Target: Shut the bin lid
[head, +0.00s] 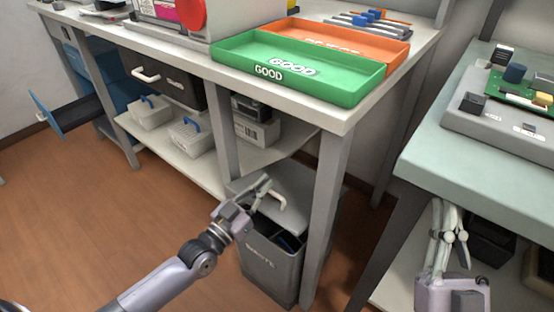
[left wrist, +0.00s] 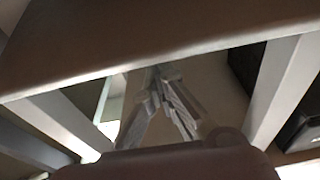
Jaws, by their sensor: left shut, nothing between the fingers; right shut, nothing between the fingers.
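The grey bin (head: 270,265) stands on the floor under the workbench, with lettering on its front. Its grey lid (head: 300,183) is tilted up towards the back, and a dark gap shows between lid and rim. A pale handle (head: 277,201) sits on the lid. My left gripper (head: 266,186) is shut and empty at the lid, close to the handle; I cannot tell whether it touches. In the left wrist view its closed fingers (left wrist: 163,75) point towards a broad grey surface. My right gripper (head: 447,205) is shut and empty at the right, by the green-topped table.
The workbench leg (head: 326,215) stands just right of the bin. Green tray (head: 300,75) and orange tray (head: 345,42) lie on the bench top. White baskets (head: 187,135) stand on the lower shelf. A blue drawer (head: 75,112) sticks out at left. Open floor lies left of the bin.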

